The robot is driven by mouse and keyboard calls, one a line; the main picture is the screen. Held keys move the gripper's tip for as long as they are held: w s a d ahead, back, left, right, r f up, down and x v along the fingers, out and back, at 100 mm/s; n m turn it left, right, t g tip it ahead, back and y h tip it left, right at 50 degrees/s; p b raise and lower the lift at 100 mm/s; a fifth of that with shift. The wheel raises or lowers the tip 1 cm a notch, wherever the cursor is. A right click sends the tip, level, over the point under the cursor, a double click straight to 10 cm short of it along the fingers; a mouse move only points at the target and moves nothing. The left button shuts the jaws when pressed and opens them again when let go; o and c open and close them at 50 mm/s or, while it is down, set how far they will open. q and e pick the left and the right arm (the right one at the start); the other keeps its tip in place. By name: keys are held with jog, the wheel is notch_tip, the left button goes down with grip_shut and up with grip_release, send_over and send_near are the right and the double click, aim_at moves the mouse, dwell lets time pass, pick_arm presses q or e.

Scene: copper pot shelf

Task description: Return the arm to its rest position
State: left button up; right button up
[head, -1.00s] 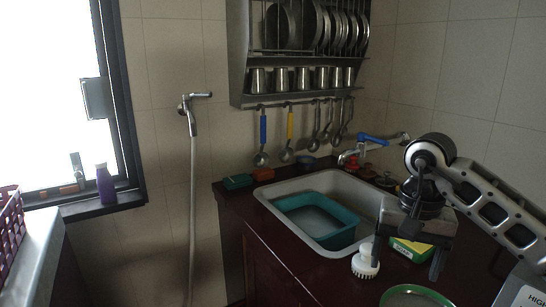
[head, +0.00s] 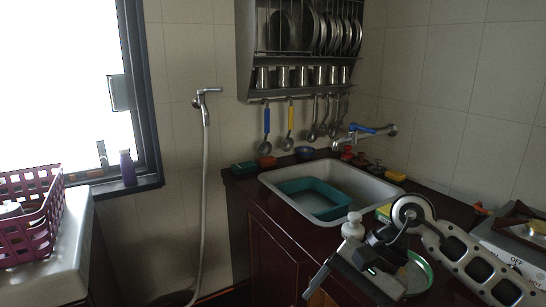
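My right arm (head: 470,262) comes in from the right edge in the head view. Its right gripper (head: 345,288) is low in the picture, in front of the sink counter, tilted down to the left. One finger shows at the far end of its palm, spread outward; the other is cut off by the bottom edge. Nothing shows held in it. Behind it stands a white pump bottle (head: 352,228), partly covered by the gripper. A green-rimmed plate (head: 428,270) is partly hidden behind the arm. My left gripper is not in view.
A sink (head: 378,190) with a teal basin (head: 318,200) is set in the dark red counter (head: 270,222). A steel rack (head: 245,60) hangs above. A stove (head: 515,235) is at right. A purple basket (head: 30,205) stands on the left counter (head: 75,225). The floor between is partly visible.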

jog(key=s+a+r+m+t+y, duration=0.1)
jog(key=s+a+r+m+y, duration=0.1)
jog(key=a+m+y, duration=0.5)
jog(key=s+a+r+m+t+y, duration=0.1)
jog(key=s+a+r+m+y, duration=0.2)
jog(key=m+y, duration=0.4)
jog(key=w+d+f+n+t+h, duration=0.1)
jog(key=d+f+n+t+h, duration=0.4)
jog(key=n, duration=0.7)
jog(key=w+d+f+n+t+h, duration=0.1)
jog(key=f+n+t+h, duration=0.4)
jog(key=n, duration=0.7)
jog(key=w+d+f+n+t+h, duration=0.1)
jog(key=d+f+n+t+h, duration=0.25)
jog(key=n+t, duration=0.6)
jog(key=s+d+f+m+g+h, duration=0.4)
jog(key=s+f+m+g, duration=0.5)
jog(key=s+f, duration=0.3)
jog(key=shift+d+f+m+g, duration=0.35)
jog(key=shift+f+m, duration=0.1)
jog(key=shift+f, duration=0.5)
